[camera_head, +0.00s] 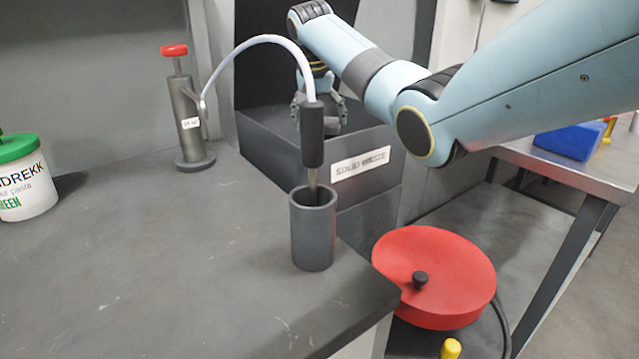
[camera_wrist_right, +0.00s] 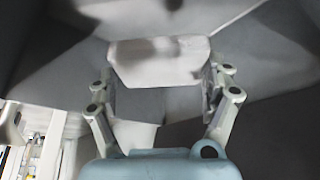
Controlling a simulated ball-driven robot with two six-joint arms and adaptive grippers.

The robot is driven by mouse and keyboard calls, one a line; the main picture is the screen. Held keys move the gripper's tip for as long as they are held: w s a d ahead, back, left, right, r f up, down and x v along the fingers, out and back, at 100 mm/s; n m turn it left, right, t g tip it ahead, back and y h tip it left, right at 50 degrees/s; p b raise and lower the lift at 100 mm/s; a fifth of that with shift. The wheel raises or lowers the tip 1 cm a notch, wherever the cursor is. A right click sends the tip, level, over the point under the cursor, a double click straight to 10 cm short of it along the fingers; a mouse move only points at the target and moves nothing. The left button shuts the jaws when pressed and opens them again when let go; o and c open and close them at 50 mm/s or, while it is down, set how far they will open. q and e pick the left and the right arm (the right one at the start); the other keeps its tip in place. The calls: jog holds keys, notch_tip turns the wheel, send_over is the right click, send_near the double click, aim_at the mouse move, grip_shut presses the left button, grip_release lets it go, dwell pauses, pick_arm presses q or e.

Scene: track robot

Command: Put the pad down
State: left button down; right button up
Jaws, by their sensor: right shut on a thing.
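My right gripper (camera_head: 322,122) reaches from the upper right to the dark bin labelled SOLID WASTE (camera_head: 290,150), just behind and above its front wall. In the right wrist view the fingers (camera_wrist_right: 160,85) are closed on the sides of the pad, a pale grey block (camera_wrist_right: 158,62). In the head view only a small grey part of the pad (camera_head: 333,127) shows between the fingers. The black-handled tool partly hides the gripper there. I cannot tell whether the pad touches the bin's bottom. My left gripper is not in view.
A black-handled tool (camera_head: 313,135) with a white hose stands in a grey cup (camera_head: 313,235) in front of the bin. A red-topped pump (camera_head: 187,120) and a green-lidded tub (camera_head: 22,180) stand left. A red round lid (camera_head: 440,275) is below right. The left bench is mostly clear.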

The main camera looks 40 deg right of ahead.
notch_tip(320, 180, down, 2)
jog(key=shift+f+b, duration=0.1)
jog(key=shift+b, duration=0.4)
notch_tip(320, 180, down, 10)
jog(key=shift+b, duration=1.25)
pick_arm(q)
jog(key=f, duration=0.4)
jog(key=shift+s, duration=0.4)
pick_arm(e)
jog(key=o, duration=1.1)
jog(key=shift+c, duration=0.2)
pick_arm(q)
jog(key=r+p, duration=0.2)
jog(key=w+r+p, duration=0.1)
jog(key=p, duration=0.1)
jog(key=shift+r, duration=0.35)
pick_arm(e)
jog(key=v, duration=1.2)
jog(key=shift+s, duration=0.1)
